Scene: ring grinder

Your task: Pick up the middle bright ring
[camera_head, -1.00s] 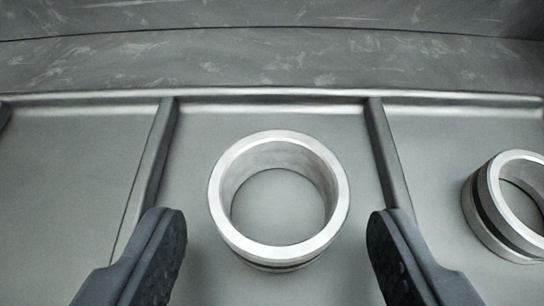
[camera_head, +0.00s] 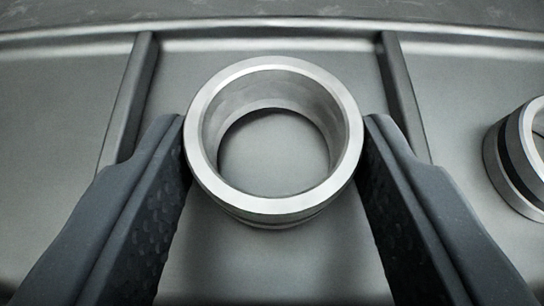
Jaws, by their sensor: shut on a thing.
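The middle bright ring (camera_head: 273,206) is a silvery metal ring seen from above, its open hole showing the grey tray floor. It is in the middle compartment of the tray (camera_head: 280,265), between two raised dividers. My gripper (camera_head: 274,140) has one dark textured finger on each side of the ring, both touching its outer wall. The gripper is shut on the ring. Whether the ring's underside is clear of the tray floor, I cannot tell.
A second metal ring (camera_head: 517,160) with a dark band stands in the right compartment, cut by the picture edge. The left divider (camera_head: 130,95) and right divider (camera_head: 402,90) flank the fingers. The visible left compartment (camera_head: 55,110) is empty. The tray's rim (camera_head: 270,24) runs along the back.

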